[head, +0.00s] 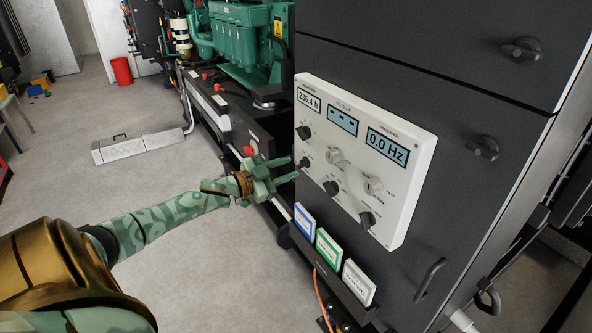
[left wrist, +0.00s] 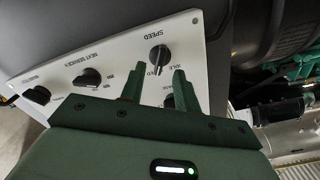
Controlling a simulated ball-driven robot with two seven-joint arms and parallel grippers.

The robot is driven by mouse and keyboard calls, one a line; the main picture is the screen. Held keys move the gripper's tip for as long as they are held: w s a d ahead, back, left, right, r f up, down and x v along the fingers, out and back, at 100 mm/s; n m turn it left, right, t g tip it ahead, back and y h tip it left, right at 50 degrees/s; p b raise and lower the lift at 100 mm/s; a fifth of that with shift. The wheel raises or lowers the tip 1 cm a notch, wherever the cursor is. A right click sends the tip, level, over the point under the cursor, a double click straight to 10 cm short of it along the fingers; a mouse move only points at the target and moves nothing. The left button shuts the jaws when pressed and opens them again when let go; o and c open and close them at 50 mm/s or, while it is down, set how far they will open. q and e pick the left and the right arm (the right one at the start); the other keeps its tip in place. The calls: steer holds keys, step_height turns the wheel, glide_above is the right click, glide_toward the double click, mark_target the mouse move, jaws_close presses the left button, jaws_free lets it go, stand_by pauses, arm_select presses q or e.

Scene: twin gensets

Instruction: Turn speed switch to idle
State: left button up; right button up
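The white control panel (head: 398,210) is on the front of a dark cabinet. The speed switch, a black knob (head: 306,162), is at its lower left; in the left wrist view the knob (left wrist: 158,56) sits under an upside-down SPEED label, with IDLE printed nearby. My left gripper (head: 291,168) is open, its two fingers pointing at the panel just left of this knob. In the left wrist view the fingers (left wrist: 156,85) are apart with nothing held; the knob shows beyond the gap. Contact cannot be told. My right gripper is not in view.
Other knobs (head: 367,220) sit close by on the panel, below displays, one reading 0.0 Hz (head: 387,147). Below are blue, green and white cards (head: 358,283). A green engine (head: 240,40) stands behind. Grey floor (head: 190,265) is open at left.

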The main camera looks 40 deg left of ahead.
mark_target(299, 164)
arm_select(q)
steer(key=shift+x, duration=1.2)
steer(key=shift+w+d, duration=0.1)
steer(key=shift+w, duration=0.25)
jaws_close()
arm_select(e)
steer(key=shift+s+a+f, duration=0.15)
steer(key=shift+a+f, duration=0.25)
